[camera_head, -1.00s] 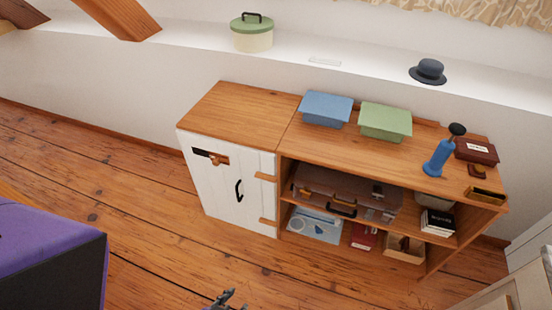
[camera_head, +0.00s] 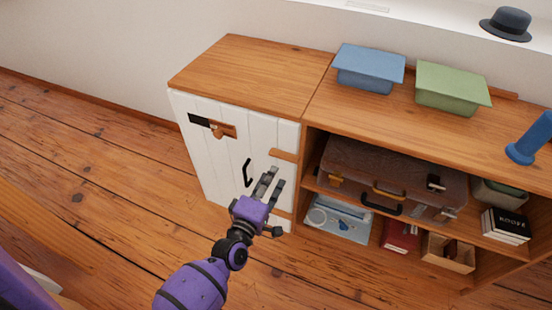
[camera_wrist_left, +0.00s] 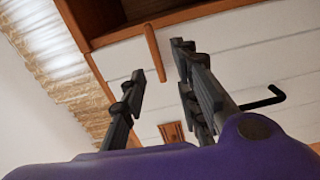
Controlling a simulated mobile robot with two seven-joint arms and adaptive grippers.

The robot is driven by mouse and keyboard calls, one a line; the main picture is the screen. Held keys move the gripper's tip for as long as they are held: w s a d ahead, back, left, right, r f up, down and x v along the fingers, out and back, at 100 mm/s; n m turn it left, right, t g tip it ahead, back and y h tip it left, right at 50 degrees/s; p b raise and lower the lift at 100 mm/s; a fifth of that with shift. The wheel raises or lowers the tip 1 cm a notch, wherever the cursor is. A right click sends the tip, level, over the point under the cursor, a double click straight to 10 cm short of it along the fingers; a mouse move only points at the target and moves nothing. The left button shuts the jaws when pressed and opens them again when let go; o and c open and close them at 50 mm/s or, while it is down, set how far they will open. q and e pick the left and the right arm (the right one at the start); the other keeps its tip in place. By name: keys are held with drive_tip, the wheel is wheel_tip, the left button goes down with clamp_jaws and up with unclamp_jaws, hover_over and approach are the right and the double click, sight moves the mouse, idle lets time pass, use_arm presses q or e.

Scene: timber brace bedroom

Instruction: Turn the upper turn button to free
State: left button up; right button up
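The upper turn button (camera_head: 223,131) is a small orange-brown wooden piece near the top of the white cabinet door (camera_head: 240,140). It lies roughly horizontal, beside a dark plate (camera_head: 199,121) at the door's left edge. Whether it overlaps the plate is too small to tell. My left gripper (camera_head: 273,178) is in front of the lower right of the door, right of the black handle (camera_head: 246,172) and below and right of the button. In the left wrist view its fingers (camera_wrist_left: 165,85) are apart with nothing between them. My right gripper is not in view.
Orange wooden straps (camera_head: 284,155) sit on the door's right side. Open shelves to the right hold a brown suitcase (camera_head: 355,172) and books (camera_head: 505,226). A blue box (camera_head: 369,68) and a green box (camera_head: 452,88) stand on top. The floor left of the cabinet is clear.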

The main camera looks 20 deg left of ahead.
sight(283, 159)
use_arm(q)
drive_tip(key=shift+n, duration=0.3)
drive_tip(key=w, duration=0.7)
drive_tip(key=shift+w+d+r+b, duration=0.25)
drive_tip(key=shift+w+b, duration=0.05)
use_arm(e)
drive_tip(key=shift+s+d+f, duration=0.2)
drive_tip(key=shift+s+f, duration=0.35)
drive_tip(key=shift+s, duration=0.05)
use_arm(q)
drive_tip(key=shift+c, duration=0.4)
clamp_jaws()
